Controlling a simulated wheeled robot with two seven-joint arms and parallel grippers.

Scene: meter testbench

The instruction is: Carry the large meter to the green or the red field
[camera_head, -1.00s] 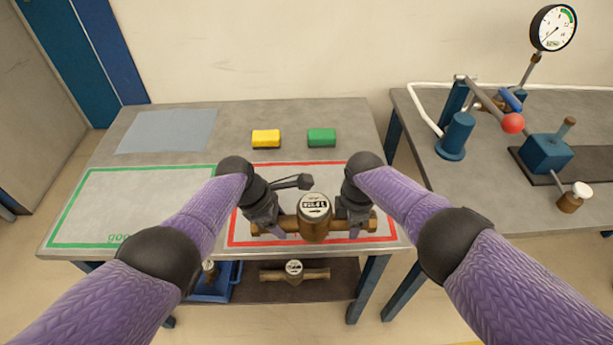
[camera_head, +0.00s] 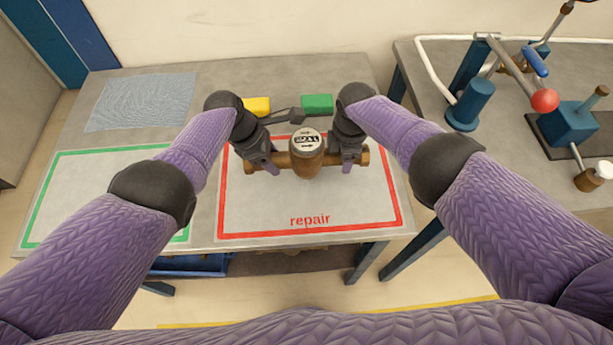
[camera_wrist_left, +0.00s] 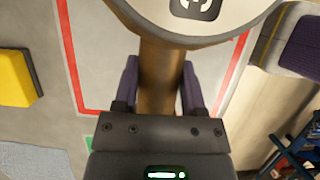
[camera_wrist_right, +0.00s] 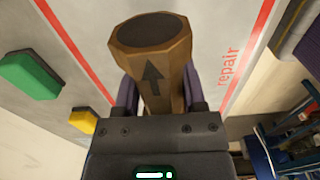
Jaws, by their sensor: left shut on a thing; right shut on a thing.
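The large meter (camera_head: 306,152) is a brass body with a pipe stub on each side and a round white dial on top. In the head view it is upright over the back part of the red-framed repair field (camera_head: 300,205). Whether it touches the table cannot be told. My left gripper (camera_head: 268,165) is shut on its left pipe, and the left wrist view shows the pipe (camera_wrist_left: 158,75) between the fingers. My right gripper (camera_head: 345,158) is shut on its right pipe, whose arrow-marked end (camera_wrist_right: 152,60) shows in the right wrist view. The green-framed field (camera_head: 60,195) lies left, partly behind my left arm.
A yellow block (camera_head: 257,106) and a green block (camera_head: 317,104) lie behind the meter. A grey-blue mat (camera_head: 140,100) lies at the back left. A second bench at the right carries a blue test rig (camera_head: 470,105) with a red-knobbed lever (camera_head: 544,100). The front of the repair field is clear.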

